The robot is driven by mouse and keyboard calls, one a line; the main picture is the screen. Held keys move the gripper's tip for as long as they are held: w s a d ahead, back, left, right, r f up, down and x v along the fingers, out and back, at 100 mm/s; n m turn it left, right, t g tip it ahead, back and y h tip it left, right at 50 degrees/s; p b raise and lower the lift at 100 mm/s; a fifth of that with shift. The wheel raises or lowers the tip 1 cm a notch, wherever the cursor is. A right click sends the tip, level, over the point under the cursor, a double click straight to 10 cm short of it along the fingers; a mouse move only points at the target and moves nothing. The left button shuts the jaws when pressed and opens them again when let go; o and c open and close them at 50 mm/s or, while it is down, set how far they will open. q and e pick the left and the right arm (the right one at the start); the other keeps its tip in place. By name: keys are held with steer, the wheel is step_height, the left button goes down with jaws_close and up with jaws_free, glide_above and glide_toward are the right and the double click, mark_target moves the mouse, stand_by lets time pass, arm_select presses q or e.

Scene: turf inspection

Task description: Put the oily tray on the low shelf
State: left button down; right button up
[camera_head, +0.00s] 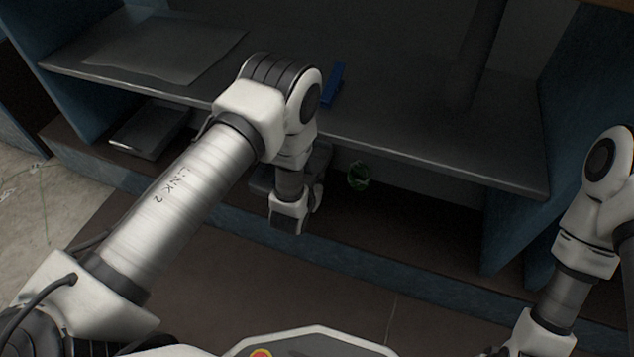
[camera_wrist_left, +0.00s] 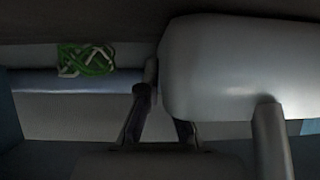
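My left gripper reaches under the upper shelf in the head view, mostly hidden behind its wrist. In the left wrist view its two dark fingers (camera_wrist_left: 163,100) lean toward each other. A large rounded grey object (camera_wrist_left: 235,70) lies against them and hides one fingertip, so I cannot tell whether they grip it or whether it is the oily tray. A dark shape (camera_head: 262,180) shows beside my wrist in the head view. A grey metal tray-like thing (camera_head: 150,130) lies at the left on the low shelf (camera_head: 420,232). My right arm is at the right edge; its gripper is out of view.
The upper shelf (camera_head: 400,140) overhangs the low one. It carries a flat grey sheet (camera_head: 165,45) and a small blue object (camera_head: 333,85). A green coiled bundle (camera_head: 358,176) lies on the low shelf. Blue side panels (camera_head: 512,230) bound the unit. The low shelf right of the bundle looks clear.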

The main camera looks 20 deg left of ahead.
arm_select(q)
steer(key=shift+r, duration=0.15)
steer(key=shift+f, duration=0.2)
steer(key=c, duration=1.3)
jaws_free()
